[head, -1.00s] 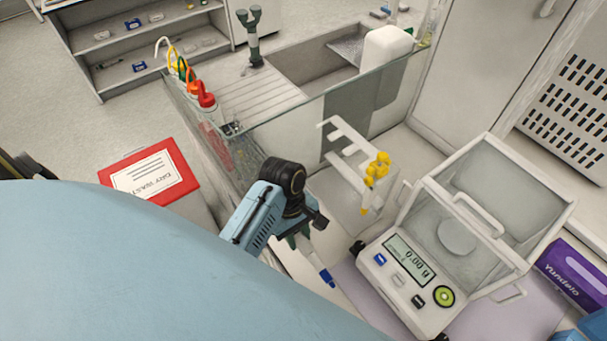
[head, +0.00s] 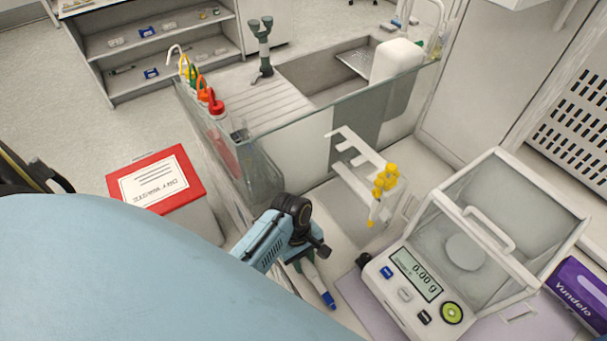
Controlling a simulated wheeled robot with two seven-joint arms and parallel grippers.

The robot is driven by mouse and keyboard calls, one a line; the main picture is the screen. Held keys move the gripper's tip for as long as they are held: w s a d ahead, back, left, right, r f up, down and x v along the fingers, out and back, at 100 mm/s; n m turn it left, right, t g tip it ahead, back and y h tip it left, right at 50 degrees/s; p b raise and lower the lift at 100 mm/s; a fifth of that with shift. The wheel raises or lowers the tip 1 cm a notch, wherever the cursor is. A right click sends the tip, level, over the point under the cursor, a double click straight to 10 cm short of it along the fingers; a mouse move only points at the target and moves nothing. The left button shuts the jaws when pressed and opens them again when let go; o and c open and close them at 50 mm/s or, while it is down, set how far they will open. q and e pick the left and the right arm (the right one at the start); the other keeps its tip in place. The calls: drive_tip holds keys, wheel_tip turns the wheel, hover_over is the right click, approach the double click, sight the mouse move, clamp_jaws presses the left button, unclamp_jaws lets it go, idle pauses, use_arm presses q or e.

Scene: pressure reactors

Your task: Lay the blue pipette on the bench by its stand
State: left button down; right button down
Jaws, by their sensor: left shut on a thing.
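My left gripper (head: 305,258) is low in the middle of the head view, shut on the blue pipette (head: 318,284). The pipette has a pale body and a blue end that points down and to the right. Its upper part is hidden by the gripper. The white pipette stand (head: 357,180) is to the right of and beyond the gripper, with a yellow pipette (head: 384,183) hanging on it. The bench (head: 345,222) shows bare between the gripper and the stand. I cannot tell whether the pipette touches the bench. My right gripper is not in view.
A balance with a clear draft shield (head: 440,260) stands right of the gripper on a purple mat (head: 351,291). A glass screen (head: 320,117) and sink (head: 330,88) lie beyond. A red-lidded waste bin (head: 155,189) is at left. A purple box (head: 578,290) is at far right.

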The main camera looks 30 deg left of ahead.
use_arm(q)
drive_tip(key=shift+f, duration=0.25)
drive_tip(key=c, duration=1.1)
unclamp_jaws()
drive_tip(key=shift+o, duration=0.2)
drive_tip(key=v, duration=1.3)
drive_tip(key=shift+w+r, duration=0.1)
drive_tip(key=shift+r, duration=0.1)
